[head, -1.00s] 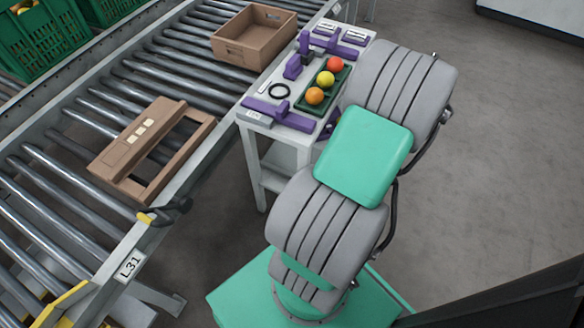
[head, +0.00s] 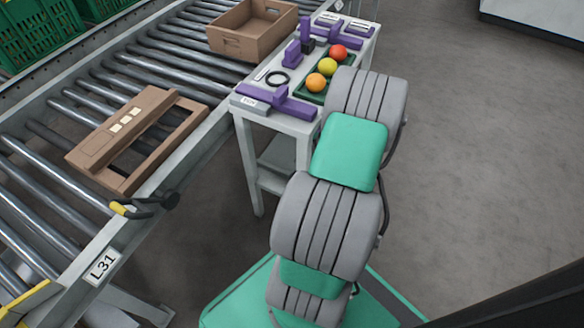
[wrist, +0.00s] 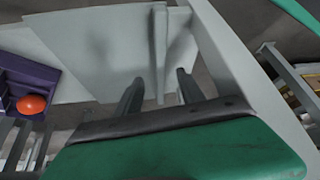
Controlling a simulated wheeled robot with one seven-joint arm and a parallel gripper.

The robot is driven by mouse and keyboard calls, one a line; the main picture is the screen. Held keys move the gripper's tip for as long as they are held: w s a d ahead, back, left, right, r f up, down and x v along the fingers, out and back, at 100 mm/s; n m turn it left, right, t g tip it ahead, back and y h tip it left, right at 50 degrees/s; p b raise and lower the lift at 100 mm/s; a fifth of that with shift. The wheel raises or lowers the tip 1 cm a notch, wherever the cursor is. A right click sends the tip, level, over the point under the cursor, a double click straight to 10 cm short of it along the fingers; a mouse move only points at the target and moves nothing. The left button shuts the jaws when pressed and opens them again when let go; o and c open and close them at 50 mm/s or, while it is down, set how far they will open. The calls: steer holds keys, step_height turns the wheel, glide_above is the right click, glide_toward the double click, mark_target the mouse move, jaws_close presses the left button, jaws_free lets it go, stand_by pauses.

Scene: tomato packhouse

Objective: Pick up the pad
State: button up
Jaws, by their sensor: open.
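I cannot single out the pad for certain. The white side table (head: 289,122) in the head view carries purple holders, one (head: 275,100) at its front edge with a small labelled grey block (head: 249,102), others farther back with pale labelled tops (head: 328,19). In the head view my arm hides the gripper.
A dark green tray (head: 312,97) holds an orange, a yellow and a red tomato. The roller conveyor (head: 60,120) runs along the left with a brown open carton (head: 254,45) and a brown frame-like box (head: 120,135). Green crates (head: 35,35) stand behind. Floor at right is clear.

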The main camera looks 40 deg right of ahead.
steer(key=b+x, duration=0.2)
steer(key=x, duration=0.2)
steer(key=shift+w+a+f, duration=0.1)
steer(key=shift+f, duration=0.05)
jaws_close()
stand_by(0.4)
